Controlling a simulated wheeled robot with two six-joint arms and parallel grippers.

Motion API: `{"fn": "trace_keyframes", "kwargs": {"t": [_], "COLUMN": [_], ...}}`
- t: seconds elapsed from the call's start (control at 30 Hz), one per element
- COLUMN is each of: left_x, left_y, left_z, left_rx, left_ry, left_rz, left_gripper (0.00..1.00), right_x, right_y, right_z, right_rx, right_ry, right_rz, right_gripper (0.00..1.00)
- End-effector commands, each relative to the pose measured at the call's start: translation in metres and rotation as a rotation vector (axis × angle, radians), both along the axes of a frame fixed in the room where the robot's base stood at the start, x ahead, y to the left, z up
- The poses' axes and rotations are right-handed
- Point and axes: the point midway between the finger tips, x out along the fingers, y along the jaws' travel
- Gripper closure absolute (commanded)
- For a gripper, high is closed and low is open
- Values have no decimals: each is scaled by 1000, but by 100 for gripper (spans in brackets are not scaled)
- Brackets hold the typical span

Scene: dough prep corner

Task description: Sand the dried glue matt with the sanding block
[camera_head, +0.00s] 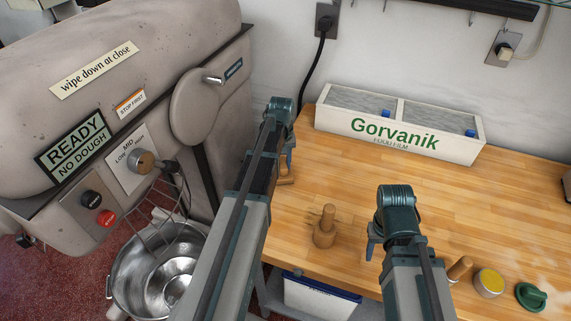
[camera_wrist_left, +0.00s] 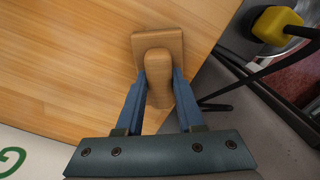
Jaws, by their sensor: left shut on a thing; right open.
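My left gripper (camera_head: 288,163) is shut on the handle of a wooden block, the sanding block (camera_head: 286,181), at the worktop's left edge, mostly hidden by my arm in the head view. The left wrist view shows the block's flat base (camera_wrist_left: 158,42) beyond the fingertips (camera_wrist_left: 160,85), over the wood near the edge. I cannot tell whether it touches the surface. My right gripper (camera_head: 372,243) is open over the front of the worktop, partly hidden by its wrist. Pale whitish smears (camera_head: 545,268) show at the right; I cannot tell whether they are dried glue.
A wooden piece with an upright handle (camera_head: 324,228) stands between my arms. A Gorvanik film box (camera_head: 400,137) stands at the back. The mixer (camera_head: 130,110) is left. The worktop's middle (camera_head: 350,180) is clear.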

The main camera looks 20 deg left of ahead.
Motion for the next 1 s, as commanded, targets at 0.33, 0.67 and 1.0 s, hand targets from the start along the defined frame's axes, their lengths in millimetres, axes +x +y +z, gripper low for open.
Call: {"fn": "trace_keyframes", "kwargs": {"t": [0.33, 0.67, 1.0], "left_x": [0, 0, 0], "left_y": [7, 7, 7], "left_z": [0, 8, 47], "left_rx": [0, 0, 0], "left_ry": [0, 0, 0], "left_rz": [-1, -1, -1], "left_gripper": [100, 100, 100], "right_x": [0, 0, 0], "right_y": [0, 0, 0], "right_z": [0, 8, 47], "right_rx": [0, 0, 0], "right_ry": [0, 0, 0], "right_rz": [0, 0, 0], "right_gripper": [50, 50, 50]}}
